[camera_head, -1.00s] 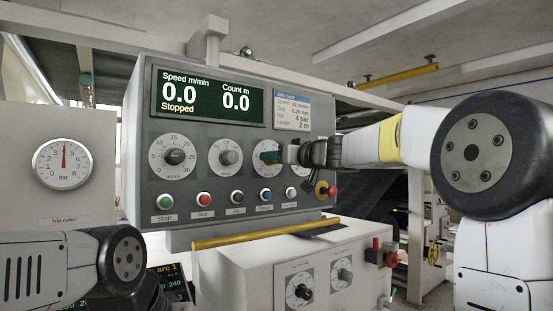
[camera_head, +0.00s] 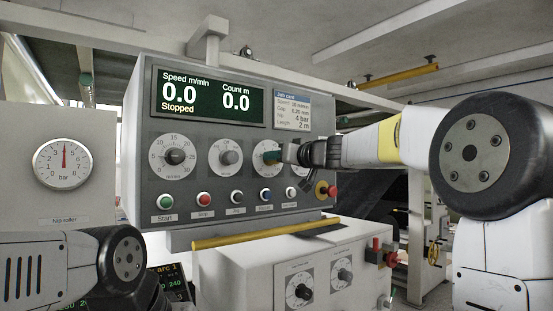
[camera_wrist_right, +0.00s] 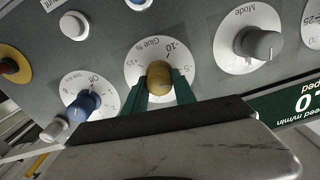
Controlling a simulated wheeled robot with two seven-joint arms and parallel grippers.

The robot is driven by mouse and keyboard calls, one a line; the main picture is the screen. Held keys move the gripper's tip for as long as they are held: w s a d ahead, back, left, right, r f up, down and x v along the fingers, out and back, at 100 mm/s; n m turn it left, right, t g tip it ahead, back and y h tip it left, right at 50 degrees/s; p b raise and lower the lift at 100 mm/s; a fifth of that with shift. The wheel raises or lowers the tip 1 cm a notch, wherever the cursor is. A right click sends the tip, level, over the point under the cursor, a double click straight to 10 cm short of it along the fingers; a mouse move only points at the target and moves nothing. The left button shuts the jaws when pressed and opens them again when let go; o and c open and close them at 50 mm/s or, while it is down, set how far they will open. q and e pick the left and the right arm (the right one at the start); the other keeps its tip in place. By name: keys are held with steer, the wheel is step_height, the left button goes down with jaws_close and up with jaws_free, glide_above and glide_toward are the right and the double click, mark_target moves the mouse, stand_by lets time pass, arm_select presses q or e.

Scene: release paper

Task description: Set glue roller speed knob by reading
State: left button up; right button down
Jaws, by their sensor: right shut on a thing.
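The glue knob (camera_wrist_right: 159,77) is a yellowish round knob on a white dial marked "Glue %" in the right wrist view. My right gripper (camera_wrist_right: 161,88) has a green finger on each side of it and is shut on it. In the head view the gripper (camera_head: 281,156) covers most of this dial (camera_head: 262,147) on the grey control panel (camera_head: 143,120). The display (camera_head: 210,97) reads speed 0.0 m/min, count 0.0 m, Stopped. The knob's pointer is hard to make out. My left gripper is not seen; only its arm shows at lower left.
A speed dial (camera_head: 174,157) and a mode knob (camera_head: 229,157) sit left of the glue dial. A blue knob (camera_wrist_right: 82,106) is beside it in the wrist view. Several push buttons (camera_head: 202,198) run below. A job card (camera_head: 291,111) and a bar gauge (camera_head: 63,164) also show.

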steer(key=m, duration=0.4)
steer(key=shift+d, duration=0.1)
steer(key=m, duration=0.3)
steer(key=shift+f+m, duration=0.1)
steer(key=shift+m, duration=0.3)
steer(key=m, duration=0.7)
steer(key=shift+w+f, duration=0.1)
steer(key=m, duration=0.3)
steer(key=shift+m, duration=0.4)
steer(key=m, duration=0.3)
steer(key=shift+f+m, duration=0.1)
steer(key=shift+m, duration=0.2)
steer(key=m, duration=0.4)
steer(key=shift+f, duration=0.1)
steer(key=shift+m, duration=1.9)
